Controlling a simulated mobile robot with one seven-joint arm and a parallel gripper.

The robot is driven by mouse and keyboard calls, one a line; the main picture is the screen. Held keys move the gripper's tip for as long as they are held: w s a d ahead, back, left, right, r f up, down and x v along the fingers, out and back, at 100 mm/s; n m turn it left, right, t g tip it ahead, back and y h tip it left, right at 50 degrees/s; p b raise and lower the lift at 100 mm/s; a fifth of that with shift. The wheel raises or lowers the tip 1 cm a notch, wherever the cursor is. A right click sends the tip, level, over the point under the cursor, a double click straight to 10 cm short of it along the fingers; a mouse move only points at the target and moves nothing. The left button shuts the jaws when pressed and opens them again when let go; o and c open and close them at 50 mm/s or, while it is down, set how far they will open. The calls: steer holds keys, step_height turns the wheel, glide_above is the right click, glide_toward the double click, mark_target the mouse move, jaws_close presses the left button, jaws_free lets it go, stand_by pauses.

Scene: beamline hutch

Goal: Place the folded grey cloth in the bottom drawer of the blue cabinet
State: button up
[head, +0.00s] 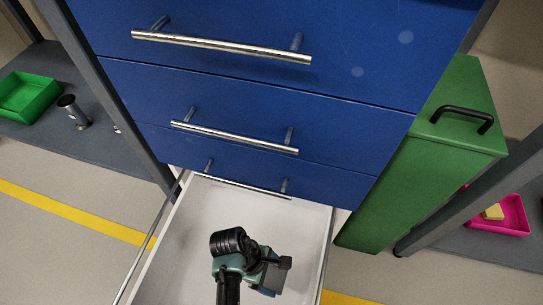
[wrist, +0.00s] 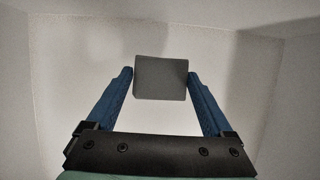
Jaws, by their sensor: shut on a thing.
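The folded grey cloth (wrist: 161,78) shows in the wrist view as a small grey block between the blue fingertips of my gripper (wrist: 160,76). My gripper is shut on it. Behind it are the pale floor and walls of an open drawer; I cannot tell whether the cloth touches the floor. In the head view, my gripper (head: 271,277) is over the white inside of the open drawer (head: 187,240), and the cloth cannot be made out. This drawer is pulled out below the closed fronts of the blue cabinet (head: 270,95). Its own front is out of view.
Closed drawers with bar handles rise above the open one. A green box with a black handle (head: 425,160) stands right of the cabinet. Dark shelves hold a green tray (head: 28,95) at left and a pink tray (head: 505,221) with a yellow block at right.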

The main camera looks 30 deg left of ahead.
mark_target(273, 280)
step_height(273, 280, down, 6)
steer(key=b, duration=0.3)
steer(key=shift+b, duration=0.35)
steer(key=shift+r, duration=0.15)
steer(key=o, duration=1.1)
steer(key=shift+c, duration=0.2)
steer(key=p+v, duration=0.8)
steer(key=v, duration=0.4)
steer(key=shift+d, duration=0.1)
